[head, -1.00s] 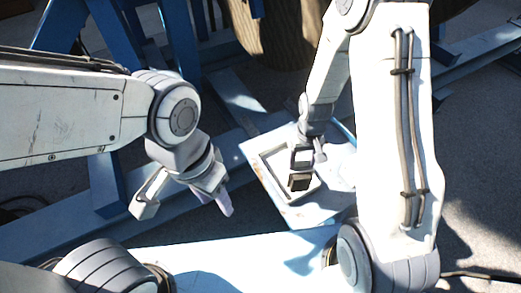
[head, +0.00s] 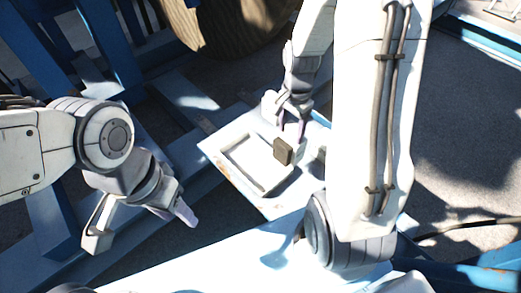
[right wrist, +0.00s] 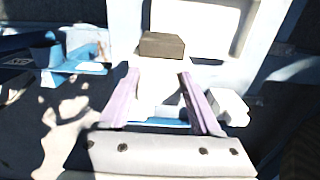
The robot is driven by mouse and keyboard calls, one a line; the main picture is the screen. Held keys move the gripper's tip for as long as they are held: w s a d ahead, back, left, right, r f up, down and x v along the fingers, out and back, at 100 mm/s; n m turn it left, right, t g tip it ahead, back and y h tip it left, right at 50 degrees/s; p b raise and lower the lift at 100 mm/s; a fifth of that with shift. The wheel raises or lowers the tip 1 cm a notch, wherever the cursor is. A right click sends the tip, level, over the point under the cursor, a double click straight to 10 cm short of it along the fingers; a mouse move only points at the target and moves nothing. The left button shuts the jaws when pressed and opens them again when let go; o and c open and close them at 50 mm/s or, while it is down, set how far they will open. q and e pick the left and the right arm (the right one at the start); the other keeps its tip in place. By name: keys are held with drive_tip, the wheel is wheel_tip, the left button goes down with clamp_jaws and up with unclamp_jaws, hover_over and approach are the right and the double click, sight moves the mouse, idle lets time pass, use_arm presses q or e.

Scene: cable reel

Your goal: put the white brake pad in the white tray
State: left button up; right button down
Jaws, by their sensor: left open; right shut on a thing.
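The white tray (head: 240,168) lies on a pale slab in the middle of the head view; part of it shows at the top of the right wrist view. My right gripper (head: 292,134) points down at the tray's right side. In the right wrist view its fingers (right wrist: 157,74) stand apart with a white piece, seemingly the white brake pad (right wrist: 157,92), between them. A brown block (head: 284,151) shows just beyond the fingertips; whether it belongs to the pad or touches the tray is unclear. My left gripper (head: 145,228) is open and empty, left of the slab.
Blue steel beams (head: 108,55) stand at the left, and a large brown wooden reel (head: 225,22) is behind the slab. A dark cable (head: 465,226) lies on the floor at the right.

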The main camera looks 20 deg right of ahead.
drive_tip(key=w+a+f+p, duration=0.1)
drive_tip(key=w+a+f, duration=0.3)
drive_tip(key=a+f, duration=0.2)
drive_tip(key=shift+w+a+f, duration=0.25)
drive_tip(key=shift+a+f, duration=0.1)
drive_tip(key=shift+f, duration=1.15)
drive_tip(key=shift+c, duration=0.4)
unclamp_jaws()
drive_tip(key=shift+f, duration=0.1)
